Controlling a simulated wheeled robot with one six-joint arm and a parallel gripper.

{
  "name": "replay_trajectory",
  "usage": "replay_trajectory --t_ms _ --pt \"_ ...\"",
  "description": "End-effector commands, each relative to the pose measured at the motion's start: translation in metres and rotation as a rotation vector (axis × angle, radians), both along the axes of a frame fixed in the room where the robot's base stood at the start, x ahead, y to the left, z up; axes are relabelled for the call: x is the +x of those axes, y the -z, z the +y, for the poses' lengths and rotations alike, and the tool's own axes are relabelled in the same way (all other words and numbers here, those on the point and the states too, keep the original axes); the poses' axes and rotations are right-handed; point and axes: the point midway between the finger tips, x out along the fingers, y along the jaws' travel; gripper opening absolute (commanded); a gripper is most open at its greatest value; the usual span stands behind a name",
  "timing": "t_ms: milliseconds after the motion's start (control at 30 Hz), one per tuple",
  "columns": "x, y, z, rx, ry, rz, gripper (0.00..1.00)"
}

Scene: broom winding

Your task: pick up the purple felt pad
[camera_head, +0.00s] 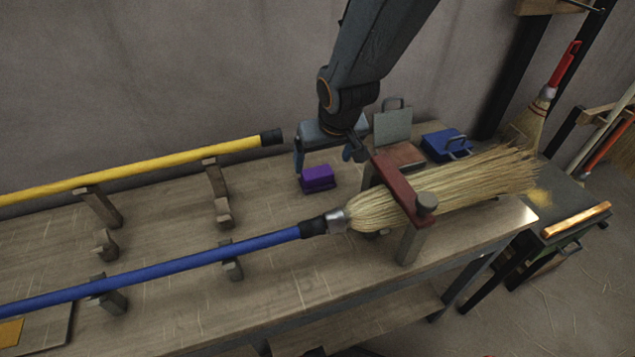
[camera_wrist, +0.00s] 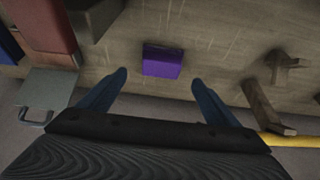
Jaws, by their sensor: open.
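The purple felt pad (camera_head: 317,179) is a small purple block lying on the wooden bench top, behind the blue-handled broom. It also shows in the wrist view (camera_wrist: 162,61), upper middle, with bare bench around it. My gripper (camera_head: 326,160) is open and empty, above the bench at the pad. In the wrist view its two blue fingers (camera_wrist: 160,80) stand apart, one to each side of the pad and lower in the picture. The pad lies past the fingertips and nothing is held.
A broom (camera_head: 440,195) with a blue handle lies in wooden supports under a red clamp bar (camera_head: 398,185). A yellow pole (camera_head: 140,168) lies behind on wooden supports. A grey plate with a handle (camera_head: 392,125) and a blue block (camera_head: 446,144) stand right of my gripper.

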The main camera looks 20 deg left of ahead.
Motion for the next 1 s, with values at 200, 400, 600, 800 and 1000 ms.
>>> replay_trajectory --t_ms 200,400,600,800,1000 --pt "0.005 0.016 0.004 -0.001 0.0 0.001 0.84" --pt "0.008 0.029 0.008 -0.002 -0.001 0.001 0.84" --pt "0.014 0.052 0.016 -0.002 -0.002 0.001 0.84" --pt "0.021 0.071 0.021 -0.001 0.0 0.001 0.84" --pt "0.021 0.072 0.022 0.0 0.0 0.0 0.84"
